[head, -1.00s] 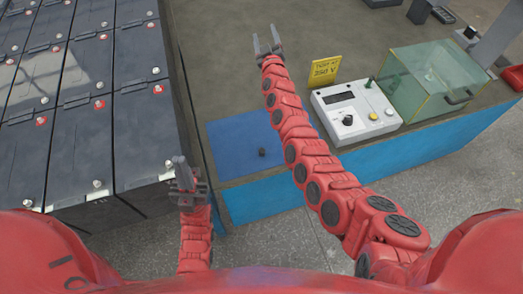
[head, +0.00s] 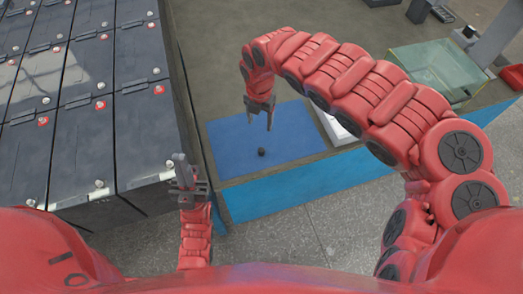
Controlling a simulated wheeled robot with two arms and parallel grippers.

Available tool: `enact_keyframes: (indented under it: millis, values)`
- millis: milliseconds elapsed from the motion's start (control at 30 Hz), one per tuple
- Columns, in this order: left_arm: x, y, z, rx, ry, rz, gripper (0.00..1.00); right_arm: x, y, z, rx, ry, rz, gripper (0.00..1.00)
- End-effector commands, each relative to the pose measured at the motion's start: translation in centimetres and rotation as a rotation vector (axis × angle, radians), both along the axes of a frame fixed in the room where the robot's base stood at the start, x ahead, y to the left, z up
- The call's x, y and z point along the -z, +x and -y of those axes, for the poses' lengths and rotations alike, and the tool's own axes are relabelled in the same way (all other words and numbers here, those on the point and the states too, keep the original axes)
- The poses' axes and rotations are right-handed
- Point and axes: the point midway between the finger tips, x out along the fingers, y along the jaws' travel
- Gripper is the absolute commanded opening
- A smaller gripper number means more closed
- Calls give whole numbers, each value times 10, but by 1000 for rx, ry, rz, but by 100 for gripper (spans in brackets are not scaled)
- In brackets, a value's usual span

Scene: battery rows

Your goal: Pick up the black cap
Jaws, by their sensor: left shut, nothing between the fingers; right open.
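The black cap (head: 262,152) is a small dark round piece lying on the blue mat (head: 230,145) near the front of the bench. My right gripper (head: 260,122) points down above the mat, open and empty, a little behind the cap in the picture and apart from it. My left gripper (head: 180,165) is at the lower left, between the battery rows and the bench, shut with nothing held.
Battery rows (head: 88,140) fill the left side. A clear box (head: 440,70) stands on the bench (head: 215,50) at the right. A white instrument (head: 335,130) is mostly hidden behind my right arm. The rear bench top is largely bare.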

Motion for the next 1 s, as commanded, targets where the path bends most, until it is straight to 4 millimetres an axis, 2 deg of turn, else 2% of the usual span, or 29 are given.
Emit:
enact_keyframes:
  millis: [167,400,600,1000]
  values:
    - [4,0,0,0,0,0,0,24,-2,-1,-2,-2,-3,66]
    - [26,0,0,0,0,0,0,74,-3,-2,-1,1,-7,66]
    - [22,0,0,0,0,0,0,105,-2,-2,0,7,-5,66]
    - [18,0,0,0,0,0,0,134,1,1,0,5,-1,66]
